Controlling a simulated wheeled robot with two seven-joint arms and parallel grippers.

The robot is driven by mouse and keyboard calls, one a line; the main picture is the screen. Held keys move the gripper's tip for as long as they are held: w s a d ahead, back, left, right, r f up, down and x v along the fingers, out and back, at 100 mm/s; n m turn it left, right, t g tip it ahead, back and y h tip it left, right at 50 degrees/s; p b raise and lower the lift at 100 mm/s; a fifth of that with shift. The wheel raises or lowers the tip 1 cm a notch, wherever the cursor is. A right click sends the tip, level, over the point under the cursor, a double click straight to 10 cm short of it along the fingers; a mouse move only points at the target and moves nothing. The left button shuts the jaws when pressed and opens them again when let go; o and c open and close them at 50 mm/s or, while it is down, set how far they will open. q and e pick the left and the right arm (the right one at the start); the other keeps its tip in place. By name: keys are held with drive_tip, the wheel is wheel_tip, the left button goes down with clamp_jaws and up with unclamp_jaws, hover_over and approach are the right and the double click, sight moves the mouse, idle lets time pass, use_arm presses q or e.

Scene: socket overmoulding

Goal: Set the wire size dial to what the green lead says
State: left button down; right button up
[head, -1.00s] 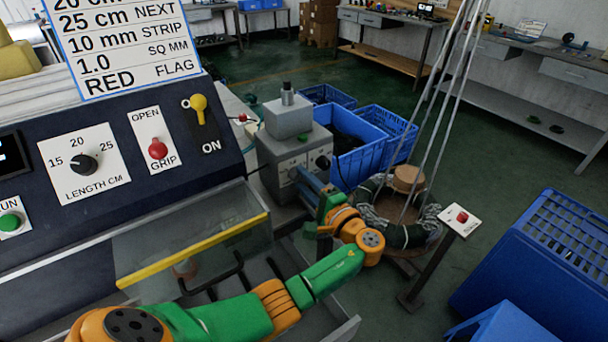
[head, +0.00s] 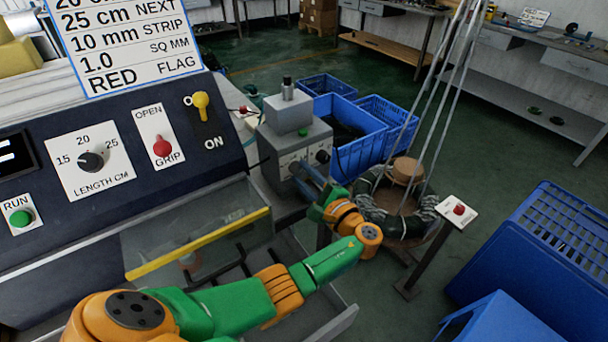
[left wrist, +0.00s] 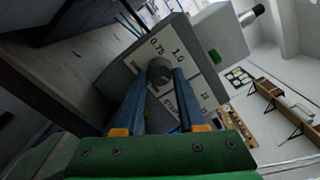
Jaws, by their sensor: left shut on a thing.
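The wire size dial (left wrist: 159,70) is a dark round knob on the face of a grey box machine (head: 284,140). Labels 0.75 and 1.0 show above and right of it in the left wrist view, with other labels partly covered. My left gripper (left wrist: 160,88) has its two blue fingers closed on either side of this knob. In the head view the left gripper (head: 308,182) reaches the lower front of the grey box. The knob's pointer is not clear. A card (head: 128,42) reads 25 cm NEXT, 10 mm STRIP, 1.0 SQ MM, RED FLAG. My right gripper is out of view.
A dark panel carries a LENGTH CM dial (head: 92,161), a red GRIP knob (head: 162,147), a yellow switch (head: 201,104) and a green RUN button (head: 21,217). Blue crates (head: 352,145) stand behind the grey box. A red button on a post (head: 459,209) stands at right.

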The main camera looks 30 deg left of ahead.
use_arm(q)
drive_tip(key=shift+r, duration=0.1)
drive_tip(key=c, duration=0.5)
unclamp_jaws()
drive_tip(key=b+v, duration=0.1)
drive_tip(key=v, duration=0.6)
